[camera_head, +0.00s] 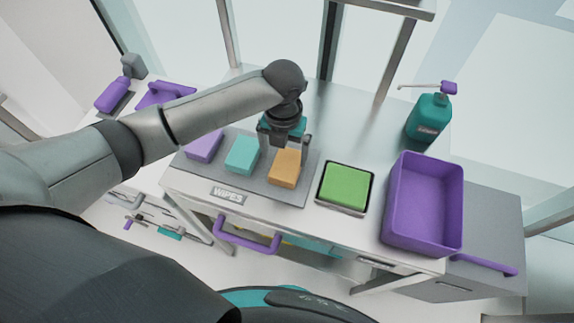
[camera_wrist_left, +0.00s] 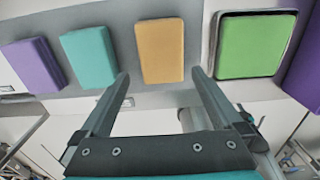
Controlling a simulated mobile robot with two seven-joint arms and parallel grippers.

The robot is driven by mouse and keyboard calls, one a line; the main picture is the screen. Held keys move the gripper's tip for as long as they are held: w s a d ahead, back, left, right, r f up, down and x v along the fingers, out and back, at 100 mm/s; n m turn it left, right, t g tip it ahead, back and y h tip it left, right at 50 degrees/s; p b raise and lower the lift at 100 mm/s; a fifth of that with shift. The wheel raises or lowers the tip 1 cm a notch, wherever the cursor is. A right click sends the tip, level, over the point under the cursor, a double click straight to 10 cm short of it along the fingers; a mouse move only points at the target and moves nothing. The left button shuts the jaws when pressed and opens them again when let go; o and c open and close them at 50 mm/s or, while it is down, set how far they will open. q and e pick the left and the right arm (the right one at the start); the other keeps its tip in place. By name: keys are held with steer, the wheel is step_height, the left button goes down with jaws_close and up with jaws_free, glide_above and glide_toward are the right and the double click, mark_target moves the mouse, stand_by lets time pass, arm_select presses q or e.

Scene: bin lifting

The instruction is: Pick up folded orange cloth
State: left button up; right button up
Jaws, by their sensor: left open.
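The folded orange cloth (camera_head: 285,168) lies on a grey mat (camera_head: 292,194) labelled WIPES, at the right end of a row of cloths. It also shows in the left wrist view (camera_wrist_left: 160,50), just beyond and between the fingertips. My left gripper (camera_head: 284,158) is above the orange cloth in the head view, pointing down. In the left wrist view its two fingers (camera_wrist_left: 159,75) are apart with nothing between them. Whether a finger touches the cloth cannot be told. My right gripper is not in view.
A teal cloth (camera_head: 242,155) and a purple cloth (camera_head: 204,144) lie left of the orange one. A green pad in a tray (camera_head: 345,186) sits to the right, then a purple bin (camera_head: 426,240). A teal pump bottle (camera_head: 428,118) stands behind. The metal counter behind the mat is clear.

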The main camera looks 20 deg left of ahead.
mark_target(285, 167)
arm_select(q)
steer(key=shift+d+f, duration=0.15)
steer(key=shift+f, duration=2.8)
steer(key=shift+c, duration=0.2)
steer(key=c, duration=1.1)
steer(key=shift+r, duration=0.2)
